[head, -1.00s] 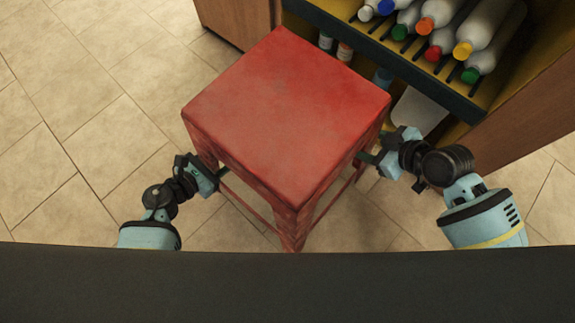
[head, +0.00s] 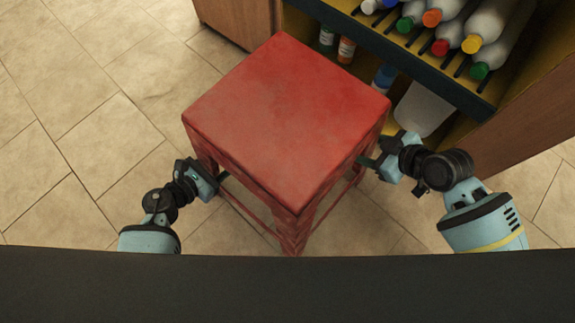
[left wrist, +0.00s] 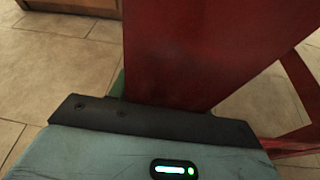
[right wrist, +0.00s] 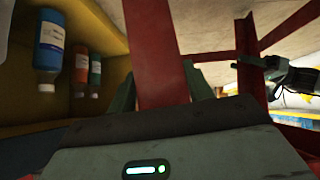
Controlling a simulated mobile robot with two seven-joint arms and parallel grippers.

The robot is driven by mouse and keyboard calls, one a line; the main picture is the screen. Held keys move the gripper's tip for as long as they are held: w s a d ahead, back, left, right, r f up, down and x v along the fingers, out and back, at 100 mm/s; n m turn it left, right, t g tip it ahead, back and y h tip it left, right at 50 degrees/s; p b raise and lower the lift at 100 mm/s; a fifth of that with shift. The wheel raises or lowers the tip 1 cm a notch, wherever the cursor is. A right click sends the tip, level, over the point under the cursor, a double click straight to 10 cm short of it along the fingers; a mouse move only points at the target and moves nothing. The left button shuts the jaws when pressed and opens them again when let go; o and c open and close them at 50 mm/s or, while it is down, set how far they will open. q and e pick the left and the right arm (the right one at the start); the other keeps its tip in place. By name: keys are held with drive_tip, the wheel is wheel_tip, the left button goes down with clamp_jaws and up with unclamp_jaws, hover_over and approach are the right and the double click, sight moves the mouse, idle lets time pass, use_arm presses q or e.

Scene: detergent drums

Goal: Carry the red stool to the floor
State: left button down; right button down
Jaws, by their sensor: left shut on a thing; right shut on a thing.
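The red stool (head: 287,120) is upright in front of the shelf in the head view, its square seat facing up. My left gripper (head: 221,180) is shut on a leg on the stool's left side; that red leg (left wrist: 180,50) fills the middle of the left wrist view. My right gripper (head: 367,162) is shut on a leg on the right side; this leg (right wrist: 158,60) shows between its fingers in the right wrist view. The seat hides much of the legs in the head view, and I cannot tell whether the feet touch the floor (head: 75,130).
A wooden shelf unit (head: 520,110) stands behind and to the right, close to the stool. Several capped bottles (head: 488,35) lie on its upper rack; smaller bottles (head: 346,50) and a white container (head: 424,108) are below. Tiled floor at the left is clear.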

use_arm(q)
drive_tip(key=shift+w+d+f+b, duration=0.1)
drive_tip(key=shift+w+f+b, duration=0.05)
drive_tip(key=shift+f+b, duration=0.6)
use_arm(e)
drive_tip(key=shift+w+a+f, duration=0.1)
drive_tip(key=shift+f, duration=0.65)
use_arm(q)
drive_tip(key=c, duration=0.7)
unclamp_jaws()
use_arm(e)
drive_tip(key=c, duration=0.6)
unclamp_jaws()
use_arm(q)
drive_tip(key=shift+o, duration=0.2)
drive_tip(key=v, duration=1.2)
drive_tip(key=shift+r, duration=0.15)
use_arm(e)
drive_tip(key=v, duration=0.7)
drive_tip(key=shift+d+r, duration=0.2)
drive_tip(key=shift+d, duration=0.1)
